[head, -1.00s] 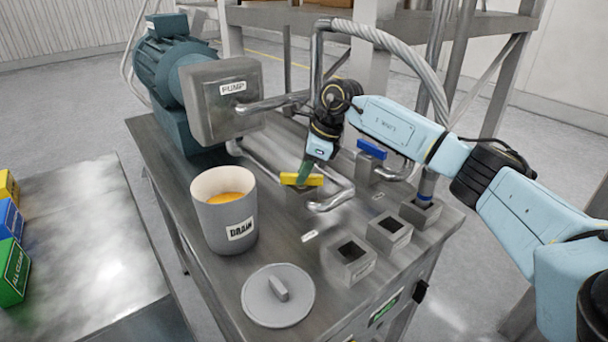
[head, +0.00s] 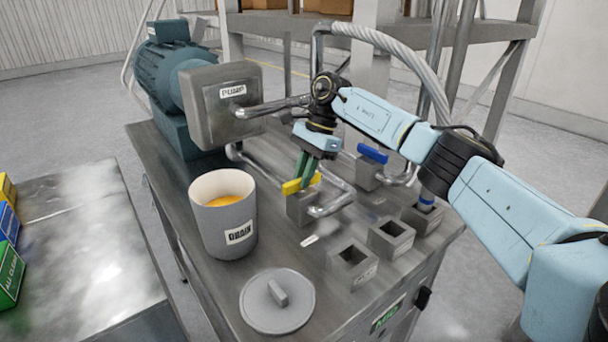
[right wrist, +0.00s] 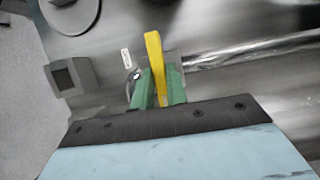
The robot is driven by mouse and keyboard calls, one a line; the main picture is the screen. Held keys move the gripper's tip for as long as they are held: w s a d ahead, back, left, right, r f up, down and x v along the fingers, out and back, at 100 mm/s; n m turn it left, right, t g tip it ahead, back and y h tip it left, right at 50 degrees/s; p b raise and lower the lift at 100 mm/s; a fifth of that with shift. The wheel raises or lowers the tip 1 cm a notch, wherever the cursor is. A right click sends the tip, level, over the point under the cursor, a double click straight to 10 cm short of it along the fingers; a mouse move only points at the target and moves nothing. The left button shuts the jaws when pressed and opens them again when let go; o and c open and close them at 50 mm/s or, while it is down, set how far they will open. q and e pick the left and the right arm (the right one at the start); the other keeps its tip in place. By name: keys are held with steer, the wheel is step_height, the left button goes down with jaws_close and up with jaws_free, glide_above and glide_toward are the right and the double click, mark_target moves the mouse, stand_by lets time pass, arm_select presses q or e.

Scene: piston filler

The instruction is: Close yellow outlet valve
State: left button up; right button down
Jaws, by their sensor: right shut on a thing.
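The yellow outlet valve handle (head: 292,187) sits on a small grey block (head: 300,208) on the steel bench, beside a bent pipe. It lies slanted in the head view, its left end lower. My right gripper (head: 307,172) comes down on it from above, its green fingers shut on the handle. In the right wrist view the yellow handle (right wrist: 153,50) stands out between the two green fingers (right wrist: 160,90). The fingers hide part of the handle. My left gripper is not in view.
A blue valve handle (head: 373,153) is behind and right of my gripper. A drain bucket (head: 222,235) with orange contents stands left, a round lid (head: 277,302) in front. Open square sockets (head: 352,257) line the right side. The pump (head: 222,105) stands at the back.

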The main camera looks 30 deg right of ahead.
stand_by(0.4)
steer(key=c, duration=1.4)
jaws_free()
steer(key=v, duration=1.3)
steer(key=shift+r, duration=0.2)
